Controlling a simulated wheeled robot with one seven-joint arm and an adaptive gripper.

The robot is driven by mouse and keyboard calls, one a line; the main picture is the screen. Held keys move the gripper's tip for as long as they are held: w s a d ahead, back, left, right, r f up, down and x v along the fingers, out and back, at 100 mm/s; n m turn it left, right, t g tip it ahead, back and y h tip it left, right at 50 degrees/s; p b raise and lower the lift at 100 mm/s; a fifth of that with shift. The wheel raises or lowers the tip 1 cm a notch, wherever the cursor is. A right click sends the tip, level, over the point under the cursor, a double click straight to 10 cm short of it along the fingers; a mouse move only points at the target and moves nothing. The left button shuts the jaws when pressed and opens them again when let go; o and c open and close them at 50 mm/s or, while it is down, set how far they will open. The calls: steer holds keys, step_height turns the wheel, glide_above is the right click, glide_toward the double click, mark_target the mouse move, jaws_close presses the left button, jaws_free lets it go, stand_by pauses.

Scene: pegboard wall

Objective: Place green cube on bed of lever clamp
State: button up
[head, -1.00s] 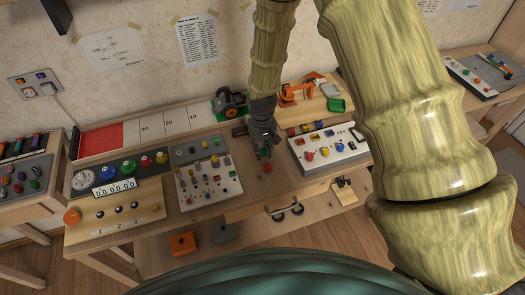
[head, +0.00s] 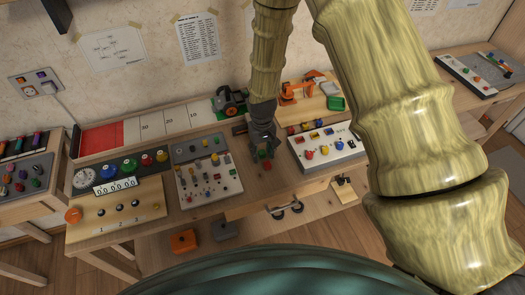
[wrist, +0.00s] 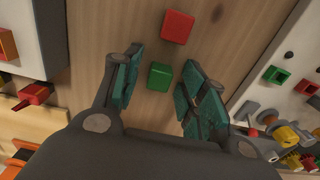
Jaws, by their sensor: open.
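The green cube (wrist: 160,76) lies on the bare wooden tabletop in the wrist view, between the two spread fingers of my gripper (wrist: 158,88). A gap shows on both sides of it, wider towards the right finger. In the head view my gripper (head: 263,148) points down at the table between two panels, and mostly hides the green cube. An orange lever device (head: 292,94), which looks like the lever clamp, stands on a wooden board at the back right. Its bed is too small to make out.
A red cube (wrist: 177,26) lies close by the green one. A white panel with knobs (head: 330,148) stands right of my gripper and a grey panel with pegs (head: 208,182) left of it. A green tray (head: 336,103) is near the lever device.

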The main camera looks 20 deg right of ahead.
step_height(320, 180, up, 12)
steer(key=b, duration=0.2)
steer(key=shift+f+b, duration=0.15)
steer(key=shift+b, duration=0.2)
steer(key=shift+o, duration=0.5)
steer(key=shift+r, duration=0.3)
steer(key=p, duration=0.4)
glide_above(261, 155)
step_height(261, 155, down, 6)
steer(key=shift+d+r, duration=0.1)
steer(key=shift+r, duration=0.15)
steer(key=shift+f, duration=0.75)
steer(key=shift+d+f+p, duration=0.15)
steer(key=shift+f+p, duration=0.35)
steer(key=shift+f, duration=0.35)
steer(key=shift+d+f+p, duration=0.15)
steer(key=shift+f+p, duration=0.3)
steer(key=shift+f, duration=1.4)
steer(key=shift+c, duration=0.4)
